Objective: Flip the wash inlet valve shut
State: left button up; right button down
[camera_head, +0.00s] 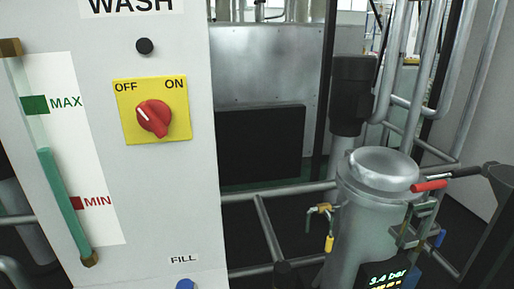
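No label in view names the wash inlet valve, so I cannot tell which handle belongs to it. A red lever handle (430,186) sits at the upper right of a grey metal vessel (355,225), pointing roughly sideways. A yellow handle (329,243) hangs down from a brass fitting (322,210) on the vessel's left. A small blue handle (440,238) shows at the lower right. Valve bodies behind the handles are small and partly hidden. I can make out neither gripper.
The white WASH panel (180,215) fills the left, with a red OFF/ON knob (153,118) whose white mark leans toward OFF. A level gauge (62,200) and blue FILL button (185,284) are on it. A display (388,278) reads 3.4 bar. Pipes (270,225) crowd the middle.

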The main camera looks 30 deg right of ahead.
aim_at(441, 237)
jog(key=z, duration=2.2)
jog(key=l+u, duration=0.1)
jog(key=u, duration=0.3)
jog(key=i+l+u, duration=0.15)
jog(key=u, duration=0.25)
jog(key=i+l+u, duration=0.1)
jog(key=l+u, duration=0.35)
jog(key=l, duration=0.3)
jog(key=l+u, duration=0.25)
jog(key=l, duration=0.85)
jog(key=k+l+u, duration=0.1)
jog(key=l+u, duration=0.2)
jog(key=l, duration=0.85)
